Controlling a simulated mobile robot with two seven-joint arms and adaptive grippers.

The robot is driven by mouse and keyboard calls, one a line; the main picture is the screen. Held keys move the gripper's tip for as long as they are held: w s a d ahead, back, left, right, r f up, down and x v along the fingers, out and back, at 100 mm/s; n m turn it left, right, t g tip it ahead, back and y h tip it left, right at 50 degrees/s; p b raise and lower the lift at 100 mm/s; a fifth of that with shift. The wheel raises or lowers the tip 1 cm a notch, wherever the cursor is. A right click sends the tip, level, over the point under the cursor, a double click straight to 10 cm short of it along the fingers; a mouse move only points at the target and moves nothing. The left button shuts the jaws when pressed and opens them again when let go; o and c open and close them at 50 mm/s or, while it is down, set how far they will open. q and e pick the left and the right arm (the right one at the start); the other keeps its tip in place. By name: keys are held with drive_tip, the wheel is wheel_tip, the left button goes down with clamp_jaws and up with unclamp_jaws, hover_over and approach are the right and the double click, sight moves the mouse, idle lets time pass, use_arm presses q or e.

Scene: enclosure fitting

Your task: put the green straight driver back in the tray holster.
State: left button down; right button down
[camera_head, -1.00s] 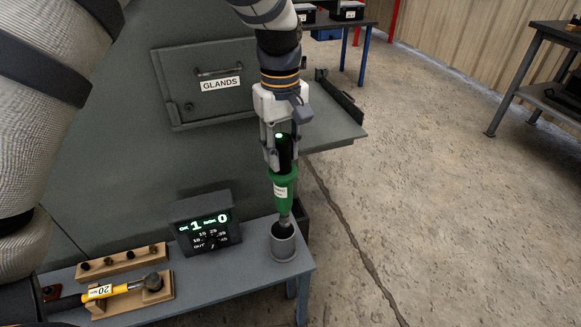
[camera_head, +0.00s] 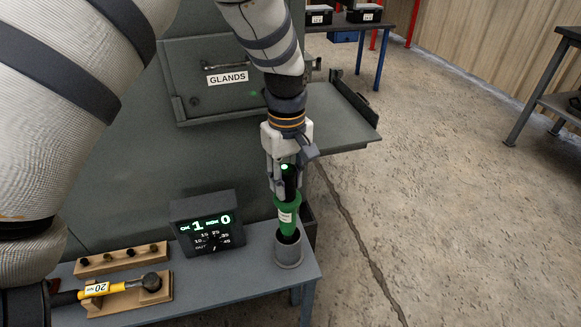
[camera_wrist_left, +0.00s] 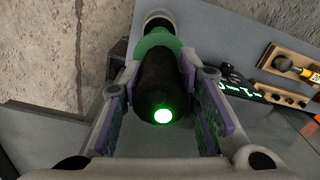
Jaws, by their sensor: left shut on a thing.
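The green straight driver (camera_head: 288,212) has a black upper body with a lit green end and a white label. It is upright, with its lower end inside the grey cup-shaped holster (camera_head: 289,252) at the tray's right end. My left gripper (camera_head: 284,184) is shut on the driver's black upper body from above. In the left wrist view the driver (camera_wrist_left: 158,90) lies between the two fingers, and part of the holster rim (camera_wrist_left: 158,17) shows beyond its green part. How deep the tip sits is hidden by the holster wall. My right gripper is not in view.
A display box (camera_head: 206,224) stands left of the holster on the grey tray (camera_head: 232,277). A yellow-handled tool (camera_head: 112,288) and a wooden block with holes (camera_head: 122,259) lie further left. The GLANDS panel (camera_head: 222,78) is behind my arm.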

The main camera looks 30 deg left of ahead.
sight(288, 195)
use_arm(q)
drive_tip(key=shift+f+b, duration=0.4)
drive_tip(key=shift+f, duration=1.95)
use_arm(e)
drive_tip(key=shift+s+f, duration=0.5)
use_arm(q)
drive_tip(key=shift+w, duration=0.1)
drive_tip(key=c, duration=1.1)
unclamp_jaws()
